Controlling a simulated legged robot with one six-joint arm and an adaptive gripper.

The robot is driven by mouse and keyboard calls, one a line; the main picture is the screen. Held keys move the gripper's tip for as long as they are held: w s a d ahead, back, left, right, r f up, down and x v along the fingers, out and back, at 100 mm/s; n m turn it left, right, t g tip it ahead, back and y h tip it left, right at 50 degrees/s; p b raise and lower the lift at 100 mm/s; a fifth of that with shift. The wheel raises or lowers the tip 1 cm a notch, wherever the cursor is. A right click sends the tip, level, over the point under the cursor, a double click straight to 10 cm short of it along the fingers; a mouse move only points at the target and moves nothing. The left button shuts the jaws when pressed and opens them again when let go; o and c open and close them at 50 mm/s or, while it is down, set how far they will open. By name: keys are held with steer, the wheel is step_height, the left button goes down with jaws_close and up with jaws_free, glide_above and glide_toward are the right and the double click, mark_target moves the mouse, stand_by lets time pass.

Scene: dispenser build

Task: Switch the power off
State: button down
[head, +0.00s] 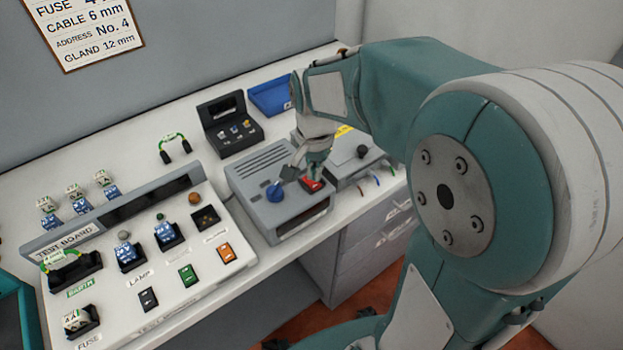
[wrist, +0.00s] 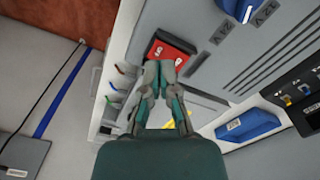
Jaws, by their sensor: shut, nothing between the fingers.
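The grey power unit (head: 268,172) stands on the bench, with slots in its top, a blue knob (head: 274,191) and a red rocker switch (head: 311,187) near its front right corner. The switch also shows in the wrist view (wrist: 172,52), with white marks on its face, and part of the knob (wrist: 240,8) shows at the top. My gripper (head: 314,178) is shut and empty, pointing down at the switch. In the wrist view its fingertips (wrist: 159,68) overlap the switch's near edge. I cannot tell whether they touch it. They hide part of the switch.
The test board (head: 130,262) with several switches and plug-in parts lies to the left. A grey box with a black knob (head: 362,151) stands right of the unit. A black case (head: 230,125) and a blue tray (head: 270,96) are behind. Bench drawers (head: 370,240) are below.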

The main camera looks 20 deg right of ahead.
mark_target(314, 185)
steer(key=shift+r, duration=2.45)
